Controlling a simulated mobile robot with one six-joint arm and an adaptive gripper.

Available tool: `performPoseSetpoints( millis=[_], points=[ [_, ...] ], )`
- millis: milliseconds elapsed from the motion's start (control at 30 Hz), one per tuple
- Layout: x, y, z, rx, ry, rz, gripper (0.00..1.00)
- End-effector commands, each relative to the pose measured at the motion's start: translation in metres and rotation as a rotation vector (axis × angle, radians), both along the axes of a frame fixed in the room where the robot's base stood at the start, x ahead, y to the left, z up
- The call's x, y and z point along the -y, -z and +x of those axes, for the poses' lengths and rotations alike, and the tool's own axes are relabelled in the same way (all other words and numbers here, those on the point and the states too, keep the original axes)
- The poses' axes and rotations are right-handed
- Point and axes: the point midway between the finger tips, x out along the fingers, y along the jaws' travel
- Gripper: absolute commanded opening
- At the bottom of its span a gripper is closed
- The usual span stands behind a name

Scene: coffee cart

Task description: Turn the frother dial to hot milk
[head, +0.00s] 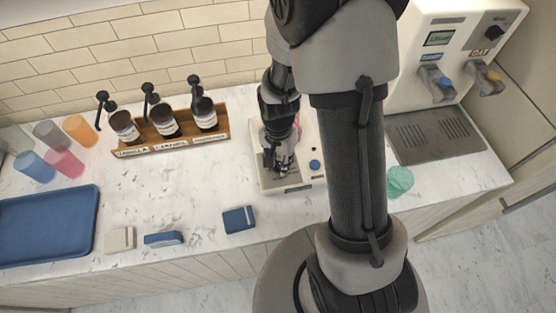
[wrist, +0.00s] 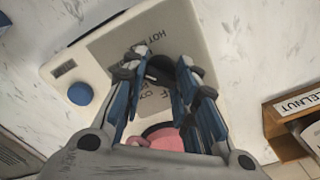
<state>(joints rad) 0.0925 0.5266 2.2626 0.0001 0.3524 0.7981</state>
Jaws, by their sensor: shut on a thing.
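The frother (head: 306,183) is a pale box with a grey panel and a round blue button (head: 315,164), standing on the counter behind my arm. In the wrist view its panel (wrist: 108,48) carries partly covered lettering that starts "HOT M". The black dial (wrist: 160,68) shows between my fingers, mostly hidden by them. My gripper (wrist: 163,82) is shut on the dial from above; in the head view my gripper (head: 278,163) is over the front of the frother. I cannot tell where the dial points. A pink part (wrist: 168,139) shows below the fingers in the wrist view.
A wooden rack (head: 172,142) with three pump bottles stands left of the frother. Blue (head: 239,219) and white boxes and a blue tray (head: 45,225) lie further left. A dispenser (head: 440,55) with a drip tray stands right. A green cup (head: 400,180) is near my arm.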

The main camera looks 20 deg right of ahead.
Motion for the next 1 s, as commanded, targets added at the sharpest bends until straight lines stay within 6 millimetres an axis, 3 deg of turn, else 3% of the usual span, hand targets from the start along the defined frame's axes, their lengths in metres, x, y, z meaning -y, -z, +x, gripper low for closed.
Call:
performPoseSetpoints(
  millis=[600,1000],
  points=[
    [0.0003,-0.0002,-0.0002,0.002,0.531,0.0,0.03],
    [0.0003,-0.0002,-0.0004,0.001,0.684,0.0,0.03]
  ],
)
